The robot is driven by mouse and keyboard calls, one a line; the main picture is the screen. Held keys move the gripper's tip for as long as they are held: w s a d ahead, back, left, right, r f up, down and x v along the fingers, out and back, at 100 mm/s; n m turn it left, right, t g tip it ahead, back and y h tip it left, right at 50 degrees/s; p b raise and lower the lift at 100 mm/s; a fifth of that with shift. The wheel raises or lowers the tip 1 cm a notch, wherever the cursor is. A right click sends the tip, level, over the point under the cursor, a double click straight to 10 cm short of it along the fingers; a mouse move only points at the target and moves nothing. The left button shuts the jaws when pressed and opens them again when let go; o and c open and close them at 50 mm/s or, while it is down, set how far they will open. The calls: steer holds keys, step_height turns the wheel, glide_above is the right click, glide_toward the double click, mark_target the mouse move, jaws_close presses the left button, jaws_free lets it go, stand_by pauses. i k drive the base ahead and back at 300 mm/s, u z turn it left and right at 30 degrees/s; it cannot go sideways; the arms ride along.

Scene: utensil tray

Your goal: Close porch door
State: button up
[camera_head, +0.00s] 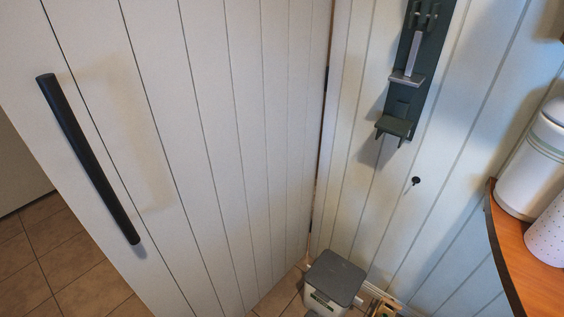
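The porch door (215,120) is a white panel with vertical grooves that fills the left and middle of the view. A long black bar handle (88,160) is fixed near its left edge. The door's right edge meets the white plank wall at a dark vertical gap. Tiled floor shows past the door's left edge, so the door appears to stand open. My gripper is not in view.
A grey-lidded bin (336,279) stands on the floor by the corner. A dark rack (412,70) and a small black knob (416,181) are on the plank wall (470,120). A wooden counter (535,285) with white canisters (533,165) is at right. Tiled floor (55,260) is clear at lower left.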

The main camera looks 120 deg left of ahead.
mark_target(182, 136)
steer(key=u, duration=1.9)
steer(key=k, duration=1.2)
steer(key=u, duration=1.4)
steer(key=i, duration=0.5)
